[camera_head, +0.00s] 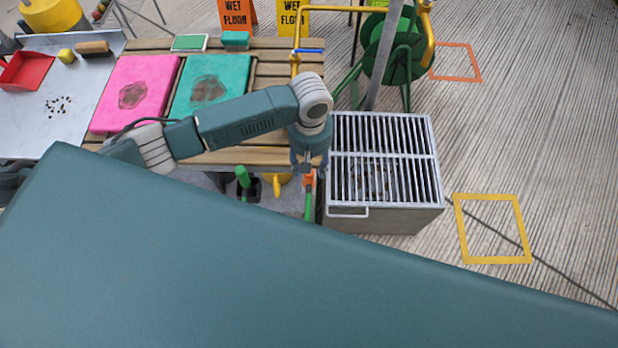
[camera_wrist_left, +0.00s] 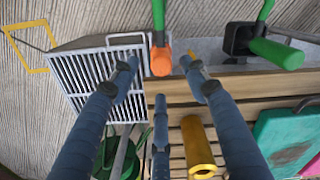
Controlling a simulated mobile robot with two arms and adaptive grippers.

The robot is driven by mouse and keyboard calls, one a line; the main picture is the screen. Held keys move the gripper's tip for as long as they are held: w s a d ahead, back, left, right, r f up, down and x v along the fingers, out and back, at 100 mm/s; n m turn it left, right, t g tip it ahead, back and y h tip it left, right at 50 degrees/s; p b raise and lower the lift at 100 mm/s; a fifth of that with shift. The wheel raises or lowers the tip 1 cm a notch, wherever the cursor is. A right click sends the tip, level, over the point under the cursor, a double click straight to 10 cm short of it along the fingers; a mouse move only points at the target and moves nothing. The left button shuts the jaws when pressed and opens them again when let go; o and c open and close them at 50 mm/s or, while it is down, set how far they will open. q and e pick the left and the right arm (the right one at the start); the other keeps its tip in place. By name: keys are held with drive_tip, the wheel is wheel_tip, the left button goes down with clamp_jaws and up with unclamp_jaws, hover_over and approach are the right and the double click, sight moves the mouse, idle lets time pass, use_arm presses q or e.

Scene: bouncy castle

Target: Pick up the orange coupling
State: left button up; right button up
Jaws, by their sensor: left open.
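The orange coupling (camera_head: 309,180) sits on the end of a green hose (camera_head: 308,204), beside the grated box's left side. In the left wrist view the coupling (camera_wrist_left: 161,62) lies between the spread fingertips, with the green hose (camera_wrist_left: 158,14) running up from it. My left gripper (camera_head: 308,163) is open and points down just above the coupling; its fingers (camera_wrist_left: 159,68) also show open in the wrist view. I cannot tell whether any finger touches the coupling. My right gripper is not in view.
A grated metal box (camera_head: 384,212) stands right of the gripper. A slatted wooden table (camera_head: 262,150) lies to the left, with pink (camera_head: 150,75) and teal (camera_head: 233,68) pads. A black holder (camera_wrist_left: 240,38) with green handles is close by. A yellow pipe (camera_wrist_left: 198,150) shows below the fingers.

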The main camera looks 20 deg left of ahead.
sight(309, 185)
use_arm(q)
drive_tip(key=shift+s+f, duration=0.1)
drive_tip(key=shift+f, duration=0.25)
drive_tip(key=f, duration=0.1)
drive_tip(key=f+p, duration=0.1)
drive_tip(key=f, duration=0.1)
drive_tip(key=shift+s+f, duration=0.2)
drive_tip(key=shift+f, duration=0.6)
clamp_jaws()
